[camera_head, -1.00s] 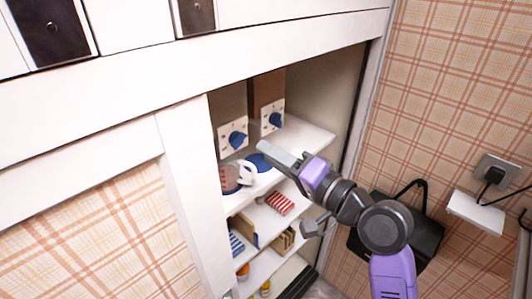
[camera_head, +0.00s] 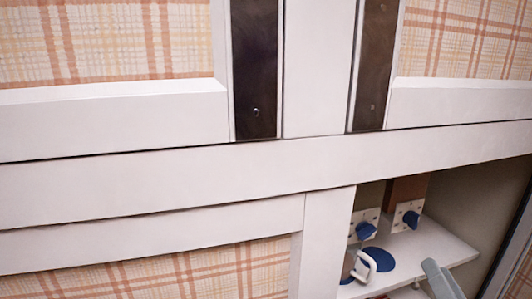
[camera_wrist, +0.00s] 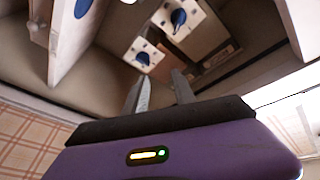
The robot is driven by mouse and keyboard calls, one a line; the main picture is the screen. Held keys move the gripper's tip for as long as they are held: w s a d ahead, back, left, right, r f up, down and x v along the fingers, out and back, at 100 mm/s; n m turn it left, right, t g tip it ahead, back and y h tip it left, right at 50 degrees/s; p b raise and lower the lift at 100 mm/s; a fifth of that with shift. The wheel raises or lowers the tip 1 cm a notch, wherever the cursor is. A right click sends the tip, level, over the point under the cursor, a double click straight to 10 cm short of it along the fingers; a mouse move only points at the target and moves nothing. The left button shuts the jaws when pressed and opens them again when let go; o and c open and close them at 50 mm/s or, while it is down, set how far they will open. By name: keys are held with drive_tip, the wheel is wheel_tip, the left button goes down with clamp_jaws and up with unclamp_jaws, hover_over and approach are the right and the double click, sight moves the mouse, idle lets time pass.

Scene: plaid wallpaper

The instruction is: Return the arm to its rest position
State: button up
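My gripper (camera_wrist: 160,88) shows in the wrist view with its two grey fingers apart and nothing between them. Its purple body fills the bottom of that view. In the head view only a grey part of my gripper (camera_head: 440,281) shows at the bottom right edge, in front of the open cupboard. The rest of my arm is out of frame there. In the wrist view the fingers point toward two white plates with blue knobs, one lower (camera_wrist: 143,56) and one higher (camera_wrist: 178,18). I cannot tell how far the fingers are from them.
The open cupboard has a white shelf (camera_head: 436,247) bearing a blue disc (camera_head: 379,259) and a white-handled mug (camera_head: 363,268). The white cabinet front (camera_head: 150,198) spans the left. Two dark panels (camera_head: 255,70) are above. Plaid wallpaper (camera_wrist: 28,140) shows at lower left in the wrist view.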

drive_tip(key=s+a+f+n+g, duration=0.1)
drive_tip(key=s+a+f+n, duration=0.1)
drive_tip(key=s+f, duration=0.4)
drive_tip(key=s+a+f+n+g+b, duration=0.1)
drive_tip(key=s+f, duration=0.5)
drive_tip(key=s, duration=0.9)
drive_tip(key=s+a+f+n+g+y+b, duration=0.1)
drive_tip(key=s+a+f+n+g, duration=0.2)
drive_tip(key=s, duration=0.8)
drive_tip(key=a+f+n, duration=0.2)
drive_tip(key=a+f, duration=0.1)
drive_tip(key=f, duration=0.1)
drive_tip(key=shift+s+a, duration=0.35)
drive_tip(key=shift+a, duration=0.05)
wheel_tip(320, 180, down, 6)
drive_tip(key=b, duration=0.6)
idle(0.5)
